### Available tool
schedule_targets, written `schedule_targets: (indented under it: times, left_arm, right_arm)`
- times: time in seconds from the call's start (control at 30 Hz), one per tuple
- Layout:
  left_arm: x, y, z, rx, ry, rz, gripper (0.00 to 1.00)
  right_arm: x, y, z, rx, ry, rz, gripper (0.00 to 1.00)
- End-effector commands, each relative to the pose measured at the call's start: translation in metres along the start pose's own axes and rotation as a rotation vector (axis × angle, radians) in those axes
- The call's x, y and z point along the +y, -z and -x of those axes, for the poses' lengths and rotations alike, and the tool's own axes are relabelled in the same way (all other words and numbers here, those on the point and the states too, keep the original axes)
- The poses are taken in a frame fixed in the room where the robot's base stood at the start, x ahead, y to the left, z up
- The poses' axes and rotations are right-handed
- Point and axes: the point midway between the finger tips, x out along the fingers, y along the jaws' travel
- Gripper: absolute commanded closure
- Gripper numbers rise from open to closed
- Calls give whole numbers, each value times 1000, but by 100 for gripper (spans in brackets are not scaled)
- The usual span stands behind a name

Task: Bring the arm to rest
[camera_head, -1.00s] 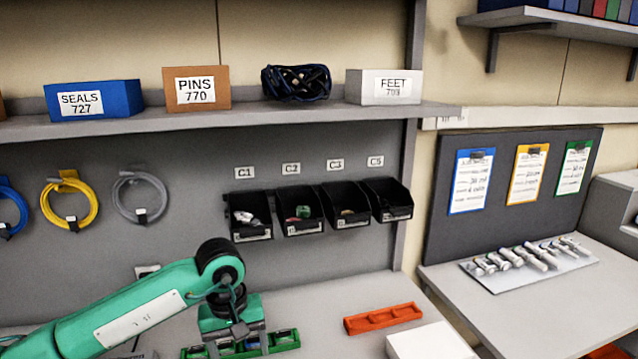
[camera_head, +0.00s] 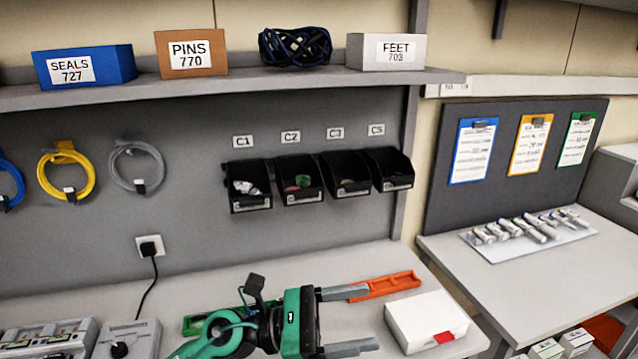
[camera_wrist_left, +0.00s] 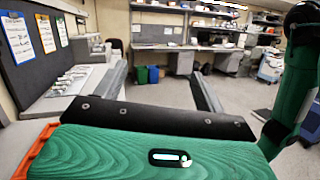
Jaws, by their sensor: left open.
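My left arm comes in at the bottom of the head view, green with grey fingers. Its left gripper (camera_head: 360,320) is open and empty, its two fingers spread and pointing right above the workbench (camera_head: 210,275). In the left wrist view the two fingers (camera_wrist_left: 160,90) stand apart with nothing between them, and the room shows beyond. The upper finger lies in front of part of the orange tray (camera_head: 390,285) in the head view. My right gripper is in neither view.
A white box (camera_head: 420,315) with a red patch stands right of the fingers. A green tray (camera_head: 205,322) lies partly behind my arm. Black bins (camera_head: 248,187) hang on the back wall under a shelf (camera_head: 230,88). Grey devices (camera_head: 128,340) stand at the lower left.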

Motion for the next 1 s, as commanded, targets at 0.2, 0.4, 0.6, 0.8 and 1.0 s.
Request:
schedule_targets:
  times: [0.2,0.4,0.6,0.8,1.0]
  left_arm:
    - [36,-31,40,-397,-354,507,28]
    - [67,-13,113,-751,-672,981,28]
    - [64,49,198,-1105,-1000,1434,28]
    - [9,129,273,-1468,-1362,1830,28]
    - [-79,190,318,1671,1613,-1944,28]
  right_arm:
    - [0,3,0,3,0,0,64]
    - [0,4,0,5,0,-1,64]
    - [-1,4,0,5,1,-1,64]
    - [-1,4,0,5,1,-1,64]
    - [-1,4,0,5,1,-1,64]
